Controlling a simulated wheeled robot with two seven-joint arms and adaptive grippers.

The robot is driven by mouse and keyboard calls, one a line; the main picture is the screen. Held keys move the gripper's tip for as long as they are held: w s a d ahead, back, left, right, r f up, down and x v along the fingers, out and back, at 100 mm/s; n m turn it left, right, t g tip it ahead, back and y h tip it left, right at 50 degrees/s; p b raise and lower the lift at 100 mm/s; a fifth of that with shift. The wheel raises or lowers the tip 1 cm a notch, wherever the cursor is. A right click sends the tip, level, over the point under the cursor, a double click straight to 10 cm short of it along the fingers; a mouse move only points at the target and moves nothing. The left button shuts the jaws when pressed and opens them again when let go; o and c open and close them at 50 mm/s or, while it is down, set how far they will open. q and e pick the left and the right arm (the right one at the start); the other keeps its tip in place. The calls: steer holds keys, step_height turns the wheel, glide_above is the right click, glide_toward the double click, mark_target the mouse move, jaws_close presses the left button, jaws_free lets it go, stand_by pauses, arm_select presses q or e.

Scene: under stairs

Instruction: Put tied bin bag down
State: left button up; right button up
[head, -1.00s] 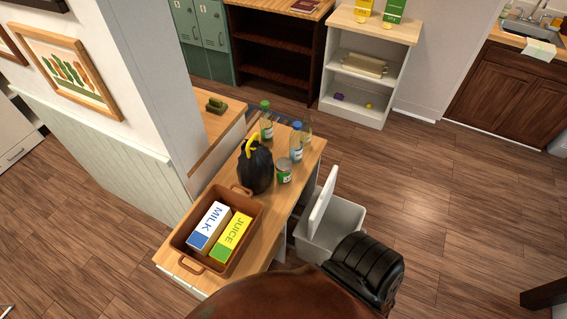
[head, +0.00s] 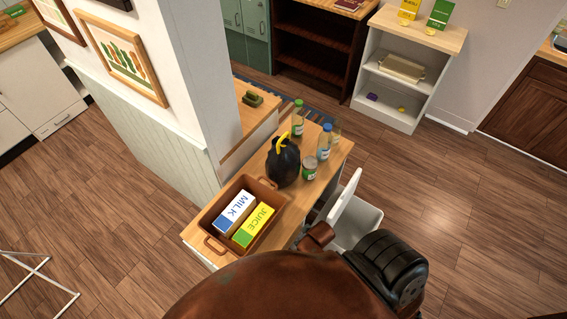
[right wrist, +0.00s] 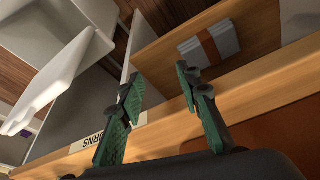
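The tied bin bag (head: 283,164), black with a yellow tie at its neck, stands upright on the wooden counter (head: 218,258), behind the brown tray (head: 211,216) and beside a can. No gripper touches it. My right gripper (right wrist: 158,80) shows in the right wrist view near the counter's edge. Its two green fingers are apart with nothing between them. The bag is not in that view. The white bin (head: 362,221) stands on the floor at the counter's right side with its lid raised. My left gripper is not in view.
The tray holds a milk carton (head: 235,212) and a juice carton (head: 254,225). A can (head: 309,170) and several bottles (head: 324,142) stand close to the bag. A banded stack (right wrist: 208,45) lies below the counter edge. The floor at right is clear.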

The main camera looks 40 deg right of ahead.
step_height(320, 180, up, 8)
steer(key=w+m+t+p, duration=0.1)
steer(key=w, duration=0.2)
steer(key=m+t+p, duration=0.2)
steer(key=m+t, duration=0.9)
steer(key=m, duration=0.5)
glide_toward(284, 135)
steer(key=w+f, duration=0.2)
steer(key=w, duration=0.1)
steer(key=x, duration=0.2)
steer(key=p+x, duration=0.1)
steer(key=x, duration=0.3)
steer(key=shift+w+d+r, duration=0.1)
steer(key=shift+w+r, duration=0.1)
steer(key=shift+r, duration=0.1)
steer(key=shift+w+f, duration=0.15)
steer(key=shift+w, duration=0.2)
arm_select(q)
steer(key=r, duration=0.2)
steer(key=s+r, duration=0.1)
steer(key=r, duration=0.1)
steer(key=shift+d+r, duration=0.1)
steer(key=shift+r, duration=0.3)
arm_select(e)
steer(key=shift+s, duration=0.1)
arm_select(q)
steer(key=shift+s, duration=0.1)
arm_select(e)
jaws_close()
